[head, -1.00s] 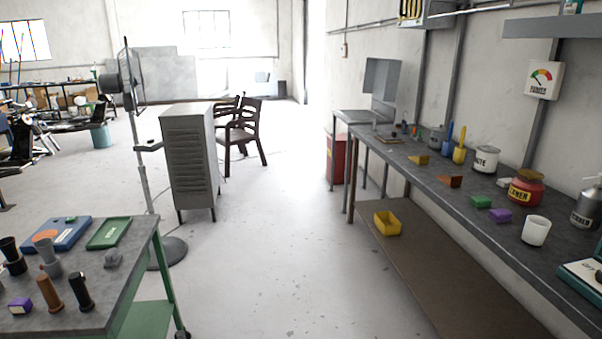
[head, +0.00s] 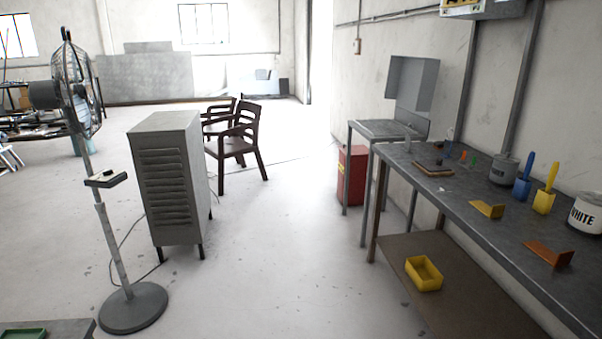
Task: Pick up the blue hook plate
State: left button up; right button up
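I cannot make out a blue hook plate for certain. On the right workbench (head: 460,213) lie a yellow angled plate (head: 487,209) and an orange-brown angled plate (head: 548,253). A blue cup with a blue-handled brush (head: 523,185) stands behind them, beside a yellow cup with a yellow brush (head: 545,197). Small orange and green pieces (head: 471,160) and a flat tan item (head: 433,168) lie toward the bench's far end, too small to identify. Neither of my grippers is in view.
A yellow bin (head: 423,273) sits on the bench's lower shelf. A grey cabinet (head: 172,185), a standing fan (head: 133,307) and wooden chairs (head: 236,145) stand to the left. A table corner (head: 65,330) shows at lower left. The middle floor is clear.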

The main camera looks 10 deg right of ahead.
aim_at(448, 144)
jog(key=i, duration=1.95)
